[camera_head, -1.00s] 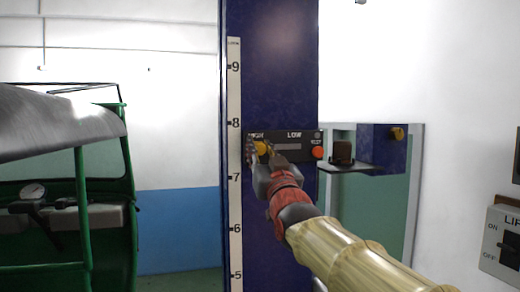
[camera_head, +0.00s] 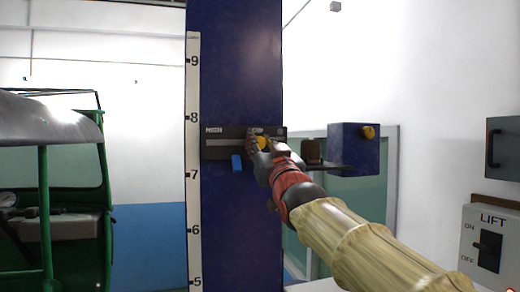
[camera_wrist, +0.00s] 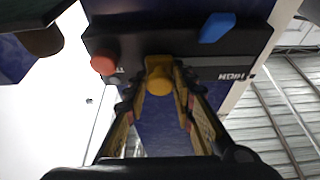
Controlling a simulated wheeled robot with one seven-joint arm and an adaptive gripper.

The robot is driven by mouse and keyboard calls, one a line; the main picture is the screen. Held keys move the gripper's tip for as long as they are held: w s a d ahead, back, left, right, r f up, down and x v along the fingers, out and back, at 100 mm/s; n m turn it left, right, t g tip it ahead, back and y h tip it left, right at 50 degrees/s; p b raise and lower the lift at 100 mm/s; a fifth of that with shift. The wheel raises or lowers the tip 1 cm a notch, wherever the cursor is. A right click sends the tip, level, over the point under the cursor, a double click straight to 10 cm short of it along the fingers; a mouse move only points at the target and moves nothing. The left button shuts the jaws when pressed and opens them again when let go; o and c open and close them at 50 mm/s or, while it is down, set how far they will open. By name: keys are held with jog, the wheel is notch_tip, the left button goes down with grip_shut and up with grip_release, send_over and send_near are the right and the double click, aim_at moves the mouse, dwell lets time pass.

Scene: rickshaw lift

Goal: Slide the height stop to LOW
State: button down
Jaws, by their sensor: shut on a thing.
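The height stop is a yellow knob (camera_head: 263,142) on a dark panel (camera_head: 222,145) on the blue post. The panel has a slot, with HIGH at its left end and LOW at its right. The knob is at the LOW end, just under that partly covered word. My gripper (camera_head: 259,144) is shut on the knob. In the wrist view, the knob (camera_wrist: 159,80) sits between my gripper's fingertips (camera_wrist: 160,82), and HIGH reads upside down at the right.
A blue tab (camera_head: 237,162) sticks out below the panel. An orange-red button (camera_wrist: 103,65) is close to the knob in the wrist view. A shelf with a blue box (camera_head: 352,150) stands to the right. The LIFT switch (camera_head: 487,250) is at the far right; a green rickshaw (camera_head: 45,190) is left.

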jog(key=c, duration=1.9)
grip_release()
jog(key=o, duration=0.3)
jog(key=shift+w+d, duration=0.1)
jog(key=shift+d, duration=0.15)
jog(key=shift+a, duration=0.1)
jog(key=v, duration=1.2)
